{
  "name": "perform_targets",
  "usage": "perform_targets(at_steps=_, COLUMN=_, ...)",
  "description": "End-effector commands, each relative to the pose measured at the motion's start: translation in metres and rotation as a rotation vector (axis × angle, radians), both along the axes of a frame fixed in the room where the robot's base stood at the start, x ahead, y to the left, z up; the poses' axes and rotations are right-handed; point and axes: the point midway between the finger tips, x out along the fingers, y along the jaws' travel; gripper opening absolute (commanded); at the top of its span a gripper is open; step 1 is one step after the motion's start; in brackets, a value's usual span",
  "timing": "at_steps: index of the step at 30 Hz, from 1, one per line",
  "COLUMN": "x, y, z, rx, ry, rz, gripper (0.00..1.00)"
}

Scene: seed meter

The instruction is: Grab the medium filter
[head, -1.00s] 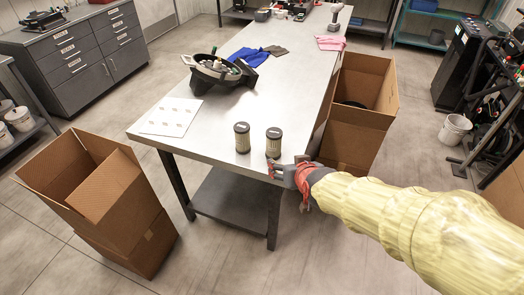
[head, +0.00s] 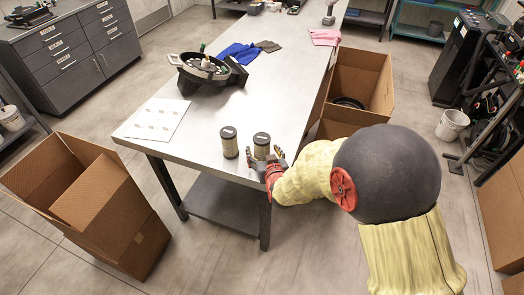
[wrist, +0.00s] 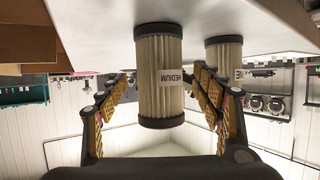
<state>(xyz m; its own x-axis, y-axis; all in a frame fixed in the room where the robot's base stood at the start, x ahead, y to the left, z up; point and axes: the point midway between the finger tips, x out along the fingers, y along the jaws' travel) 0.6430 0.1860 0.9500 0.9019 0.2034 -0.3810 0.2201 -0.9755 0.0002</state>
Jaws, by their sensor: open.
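The medium filter (wrist: 158,80), a pleated cream cylinder with dark end caps and a label reading MEDIUM, stands on the metal table. In the head view it is the right of two filters (head: 261,147), near the table's front corner. My gripper (head: 266,157) is open at its near side. In the wrist view, which is upside down, my fingers (wrist: 160,95) lie on either side of the filter, with a visible gap on each side.
A white sheet (head: 156,120) and a round dark device (head: 203,70) lie further left and back on the table (head: 196,152). Blue cloth (head: 240,52) lies behind. Cardboard boxes stand left (head: 125,240) and right (head: 372,75) of the table.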

Motion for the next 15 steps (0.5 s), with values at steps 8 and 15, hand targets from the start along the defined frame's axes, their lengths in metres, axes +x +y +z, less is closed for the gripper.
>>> perform_targets(at_steps=8, x=0.023, y=0.005, z=-0.010, rx=0.000, ry=0.001, rz=0.000, gripper=0.66)
perform_targets(at_steps=15, x=0.024, y=0.005, z=-0.010, rx=0.000, ry=0.001, rz=0.000, gripper=0.64)
